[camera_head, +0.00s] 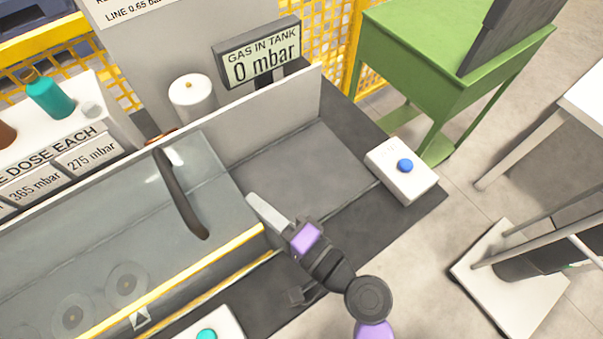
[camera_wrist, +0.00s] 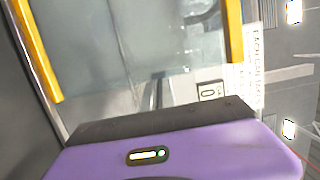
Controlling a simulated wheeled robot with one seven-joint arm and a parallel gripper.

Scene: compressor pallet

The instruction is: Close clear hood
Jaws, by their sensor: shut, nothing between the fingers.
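The clear hood (camera_head: 110,215) is a see-through panel at the left of the head view, with a dark curved handle (camera_head: 180,195) and a yellow front edge (camera_head: 190,275). A second yellow strip (camera_head: 215,305) runs below that edge, with a gap between them; I cannot tell how far the hood is open. My gripper (camera_head: 257,204) is shut and empty, just beyond the hood's right end, its pale fingers pointing up-left. Whether it touches the hood is unclear. In the wrist view, clear panel (camera_wrist: 130,45) shows between yellow edges.
A display (camera_head: 262,60) reading 0 mbar and a white canister (camera_head: 190,97) stand behind the back wall. A white box with a blue button (camera_head: 405,165) is at right; a teal button (camera_head: 206,335) is in front. A green table (camera_head: 440,60) stands at back right.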

